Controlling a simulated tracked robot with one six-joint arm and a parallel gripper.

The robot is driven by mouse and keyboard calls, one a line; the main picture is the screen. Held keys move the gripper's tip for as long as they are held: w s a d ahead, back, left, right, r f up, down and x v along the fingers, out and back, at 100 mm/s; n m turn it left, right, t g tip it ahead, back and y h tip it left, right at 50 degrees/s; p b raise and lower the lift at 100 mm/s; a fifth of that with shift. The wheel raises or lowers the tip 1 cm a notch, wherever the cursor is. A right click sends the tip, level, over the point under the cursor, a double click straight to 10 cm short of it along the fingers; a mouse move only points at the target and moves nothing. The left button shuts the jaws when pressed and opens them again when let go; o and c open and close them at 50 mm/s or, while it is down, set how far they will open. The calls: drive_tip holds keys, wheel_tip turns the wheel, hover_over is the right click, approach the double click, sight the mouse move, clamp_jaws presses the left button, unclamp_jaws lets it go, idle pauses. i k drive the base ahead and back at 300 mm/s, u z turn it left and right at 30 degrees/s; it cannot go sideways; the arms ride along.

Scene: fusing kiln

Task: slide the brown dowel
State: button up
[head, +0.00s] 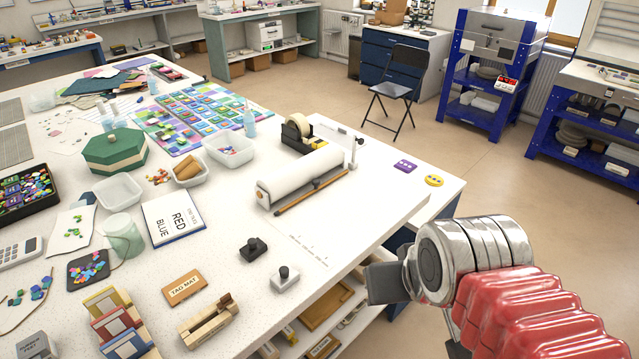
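A long thin brown dowel (311,191) lies along the front of a white roll (302,172) on the speckled table (330,235). Its near end looks darker, and it seems to rest against the roll's holder. My gripper (384,283) is a dark grey shape at the lower right, by the table's right edge. It is well apart from the dowel, to its lower right. Its fingers are seen edge-on, and I cannot tell the gap between them.
Two black-knobbed blocks (253,249) (284,278) stand in front of the roll. A tape dispenser (297,133) stands behind it. Purple (405,166) and yellow (433,180) pieces lie to the right. The table between roll and right edge is mostly clear. A black chair (397,88) stands beyond.

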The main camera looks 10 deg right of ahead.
sight(316, 182)
drive_tip(key=u, duration=0.7)
drive_tip(key=i, duration=0.35)
drive_tip(key=u, duration=0.5)
